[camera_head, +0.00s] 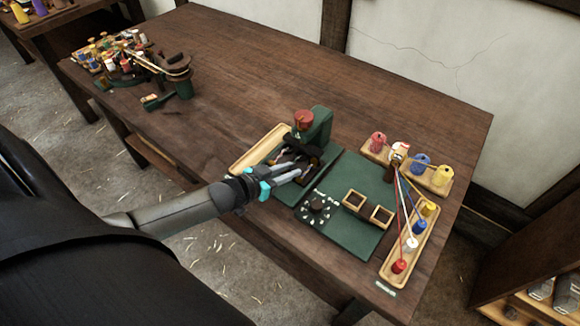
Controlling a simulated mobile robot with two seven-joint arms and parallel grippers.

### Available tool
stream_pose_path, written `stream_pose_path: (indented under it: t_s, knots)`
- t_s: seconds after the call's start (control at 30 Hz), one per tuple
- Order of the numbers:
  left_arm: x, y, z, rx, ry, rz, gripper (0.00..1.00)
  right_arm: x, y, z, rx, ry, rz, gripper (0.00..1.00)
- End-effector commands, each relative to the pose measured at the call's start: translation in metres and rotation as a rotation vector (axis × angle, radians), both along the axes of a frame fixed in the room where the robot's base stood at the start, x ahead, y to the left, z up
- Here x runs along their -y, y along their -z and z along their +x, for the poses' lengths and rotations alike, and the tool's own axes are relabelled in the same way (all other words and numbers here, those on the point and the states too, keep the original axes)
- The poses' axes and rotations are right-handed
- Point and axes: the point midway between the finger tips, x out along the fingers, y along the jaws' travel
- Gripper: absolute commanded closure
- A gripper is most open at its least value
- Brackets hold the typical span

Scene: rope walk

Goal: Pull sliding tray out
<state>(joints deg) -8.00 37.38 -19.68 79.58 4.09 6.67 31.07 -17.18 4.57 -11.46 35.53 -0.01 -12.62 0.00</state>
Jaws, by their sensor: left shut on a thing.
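A dark sliding tray (318,178) sits low in a green machine (319,128) with a red knob (304,119) on top. My left gripper (302,168) reaches in from the left at the machine's front. It is shut on the tray's near part, though its fingers hide the exact grip. How far the tray stands out is hard to tell. My right gripper is not in view.
A pale wooden tray (258,149) lies left of the machine. On the right are a green board (372,177) with a dial and two square frames, thread spools on wooden racks (400,245), and strung cords. Spools and tools crowd the table's far left; the middle is clear.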

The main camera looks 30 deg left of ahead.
Motion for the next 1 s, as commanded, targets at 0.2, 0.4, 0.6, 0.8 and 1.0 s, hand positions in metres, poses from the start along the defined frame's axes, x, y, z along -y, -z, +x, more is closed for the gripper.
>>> stream_pose_path:
  t_s: [0.2, 0.4, 0.6, 0.8, 1.0]
  knots:
    - [-0.002, -0.002, -0.046, -0.009, -0.002, -0.005, 1.0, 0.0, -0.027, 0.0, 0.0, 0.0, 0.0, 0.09]
    - [-0.005, -0.001, -0.077, -0.007, -0.001, -0.002, 1.0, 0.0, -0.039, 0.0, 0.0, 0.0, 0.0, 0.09]
    - [-0.006, 0.0, -0.083, -0.003, 0.0, 0.0, 1.0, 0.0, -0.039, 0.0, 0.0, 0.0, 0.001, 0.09]
    - [-0.006, 0.001, -0.083, -0.003, 0.0, 0.0, 1.0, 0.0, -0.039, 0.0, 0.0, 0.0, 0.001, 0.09]
    - [-0.006, 0.001, -0.083, -0.003, 0.0, 0.001, 0.52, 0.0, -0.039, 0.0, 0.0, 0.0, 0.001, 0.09]
